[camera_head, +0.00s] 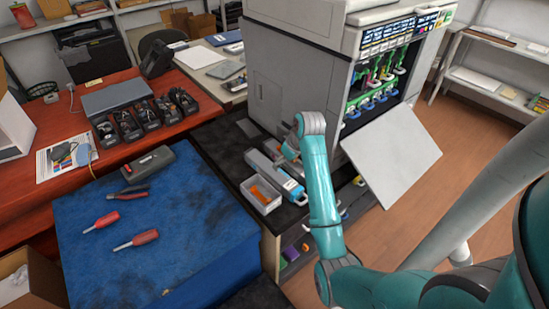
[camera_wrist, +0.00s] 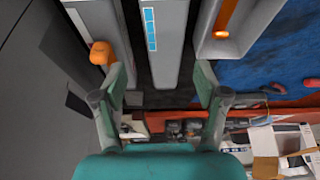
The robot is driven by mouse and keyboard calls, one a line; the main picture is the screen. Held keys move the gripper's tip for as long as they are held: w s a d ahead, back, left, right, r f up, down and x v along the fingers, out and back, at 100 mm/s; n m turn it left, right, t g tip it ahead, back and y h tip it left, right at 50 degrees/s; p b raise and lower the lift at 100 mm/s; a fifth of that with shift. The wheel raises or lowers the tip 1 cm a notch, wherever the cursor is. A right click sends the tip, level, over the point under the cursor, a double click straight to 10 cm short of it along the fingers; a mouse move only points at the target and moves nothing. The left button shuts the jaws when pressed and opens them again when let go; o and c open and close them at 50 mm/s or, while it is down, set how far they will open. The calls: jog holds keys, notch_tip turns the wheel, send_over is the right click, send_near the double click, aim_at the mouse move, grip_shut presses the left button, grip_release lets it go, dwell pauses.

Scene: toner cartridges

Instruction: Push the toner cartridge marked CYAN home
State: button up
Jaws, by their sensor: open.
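A long grey toner cartridge (camera_head: 266,170) with a blue label and blue handle lies on the black-topped bench beside the printer. In the wrist view this cartridge (camera_wrist: 168,60) shows its blue label strip and runs between my finger sides. No CYAN wording is readable. My gripper (camera_wrist: 160,78) is open, its fingers spread to either side of the cartridge; contact cannot be told. In the head view my gripper (camera_head: 289,150) is just above the cartridge, partly hidden by my arm. The printer (camera_head: 288,75) has its front open, showing several coloured handles in its bay (camera_head: 375,85).
A grey bin (camera_head: 249,199) with orange pieces stands next to the cartridge. An orange-ended object (camera_wrist: 102,54) is left of my gripper. The printer's open door panel (camera_head: 392,155) juts out at right. A blue mat (camera_head: 150,240) holds screwdrivers and pliers.

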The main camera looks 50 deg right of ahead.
aim_at(273, 170)
jog(key=shift+w+a+r, duration=0.1)
jog(key=shift+w+r, duration=0.15)
jog(key=shift+w, duration=0.3)
jog(key=shift+w+a+r, duration=0.1)
jog(key=shift+w+r, duration=0.15)
jog(key=shift+w, duration=0.25)
jog(key=shift+f, duration=0.1)
jog(key=x, duration=1)
jog(key=shift+d+f, duration=0.1)
jog(key=shift+f, duration=0.25)
grip_shut()
